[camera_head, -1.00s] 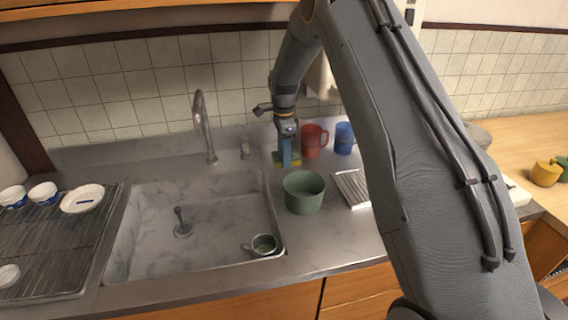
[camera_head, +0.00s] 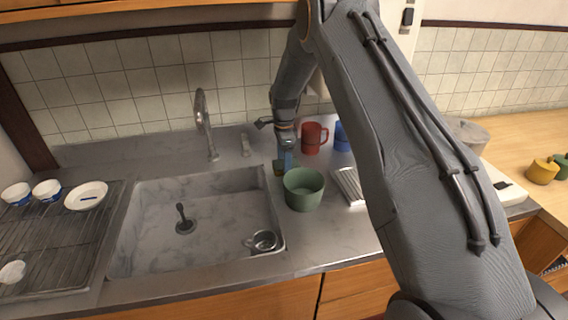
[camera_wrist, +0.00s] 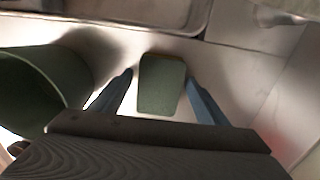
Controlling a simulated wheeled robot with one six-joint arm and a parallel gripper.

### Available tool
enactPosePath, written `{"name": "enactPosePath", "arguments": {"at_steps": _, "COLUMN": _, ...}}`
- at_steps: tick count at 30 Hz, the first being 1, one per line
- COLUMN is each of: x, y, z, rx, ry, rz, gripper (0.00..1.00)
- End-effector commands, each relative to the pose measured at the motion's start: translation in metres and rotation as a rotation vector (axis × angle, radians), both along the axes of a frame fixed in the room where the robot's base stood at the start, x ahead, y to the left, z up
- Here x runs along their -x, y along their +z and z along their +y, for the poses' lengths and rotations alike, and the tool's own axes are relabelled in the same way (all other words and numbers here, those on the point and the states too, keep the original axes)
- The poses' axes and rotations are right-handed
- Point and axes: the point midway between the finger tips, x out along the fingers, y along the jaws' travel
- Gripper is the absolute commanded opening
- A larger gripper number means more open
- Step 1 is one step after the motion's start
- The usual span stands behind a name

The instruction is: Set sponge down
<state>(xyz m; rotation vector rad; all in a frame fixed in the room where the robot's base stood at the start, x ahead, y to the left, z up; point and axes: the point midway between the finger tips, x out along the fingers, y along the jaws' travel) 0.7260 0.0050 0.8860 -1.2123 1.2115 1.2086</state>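The sponge (camera_wrist: 162,85) is a small green block between the two blue fingers of my gripper (camera_wrist: 158,78) in the wrist view. The fingers are spread, with a clear gap on the left side and a thin one on the right. In the head view my gripper (camera_head: 284,165) points down at the counter behind the green pot, right of the sink. Only a small part of the sponge (camera_head: 278,168) shows there, beside the fingers. It seems to rest on the counter, but its underside is hidden.
The green pot (camera_head: 303,188) stands close in front of my gripper; it also shows in the wrist view (camera_wrist: 40,88). A red mug (camera_head: 313,138) and a blue mug (camera_head: 341,136) stand to the right. The sink (camera_head: 150,225) holds a metal cup (camera_head: 264,241).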

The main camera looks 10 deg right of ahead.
Motion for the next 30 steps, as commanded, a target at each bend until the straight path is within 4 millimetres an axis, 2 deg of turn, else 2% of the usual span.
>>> {"name": "enactPosePath", "arguments": {"at_steps": 7, "x": 0.0, "y": 0.001, "z": 0.0, "rx": 0.0, "ry": 0.0, "rz": 0.0, "gripper": 0.68}}
{"name": "enactPosePath", "arguments": {"at_steps": 11, "x": -0.001, "y": 0.008, "z": 0.0, "rx": 0.0, "ry": 0.0, "rz": -0.002, "gripper": 0.68}}
{"name": "enactPosePath", "arguments": {"at_steps": 17, "x": -0.002, "y": 0.04, "z": 0.0, "rx": 0.0, "ry": 0.0, "rz": -0.005, "gripper": 0.68}}
{"name": "enactPosePath", "arguments": {"at_steps": 24, "x": -0.002, "y": 0.089, "z": 0.0, "rx": 0.0, "ry": 0.0, "rz": -0.004, "gripper": 0.68}}
{"name": "enactPosePath", "arguments": {"at_steps": 30, "x": -0.001, "y": 0.114, "z": 0.0, "rx": 0.0, "ry": 0.0, "rz": -0.001, "gripper": 0.68}}
